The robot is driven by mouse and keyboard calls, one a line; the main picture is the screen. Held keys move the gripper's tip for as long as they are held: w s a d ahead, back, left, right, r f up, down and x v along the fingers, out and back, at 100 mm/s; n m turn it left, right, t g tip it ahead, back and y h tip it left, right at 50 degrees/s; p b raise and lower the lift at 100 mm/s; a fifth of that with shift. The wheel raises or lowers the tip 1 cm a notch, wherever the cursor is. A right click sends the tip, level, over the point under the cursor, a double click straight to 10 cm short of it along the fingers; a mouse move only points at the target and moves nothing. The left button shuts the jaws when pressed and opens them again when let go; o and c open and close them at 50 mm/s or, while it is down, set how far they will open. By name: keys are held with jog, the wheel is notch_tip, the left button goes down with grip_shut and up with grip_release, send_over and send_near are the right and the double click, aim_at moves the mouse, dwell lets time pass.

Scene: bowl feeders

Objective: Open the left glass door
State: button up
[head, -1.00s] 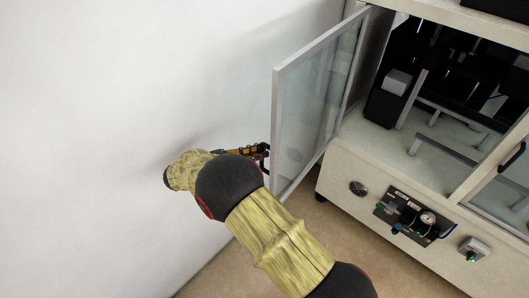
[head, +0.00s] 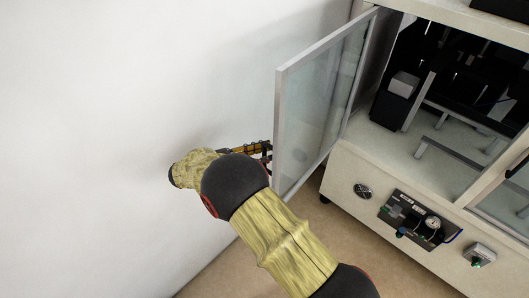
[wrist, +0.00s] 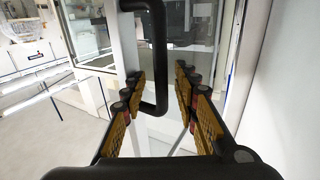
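The left glass door (head: 320,105) has a grey frame and stands swung wide open, out from the left side of the cabinet. Its black handle (wrist: 161,55) shows in the wrist view, between and just beyond my fingertips. My gripper (wrist: 160,76) is open, with its yellow-and-black fingers on either side of the handle and gaps visible. In the head view my gripper (head: 262,150) is at the door's outer face near its free edge, partly hidden by the door and my arm.
A white wall (head: 110,110) is close on the left. The cabinet (head: 350,165) holds dark equipment, with a gauge panel (head: 420,220) on its front. The right door's handle (head: 517,164) is at the right edge. Brown floor (head: 240,255) lies below the door.

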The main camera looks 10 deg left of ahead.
jog(key=shift+a, duration=0.1)
jog(key=v, duration=1.2)
jog(key=shift+s+f, duration=0.1)
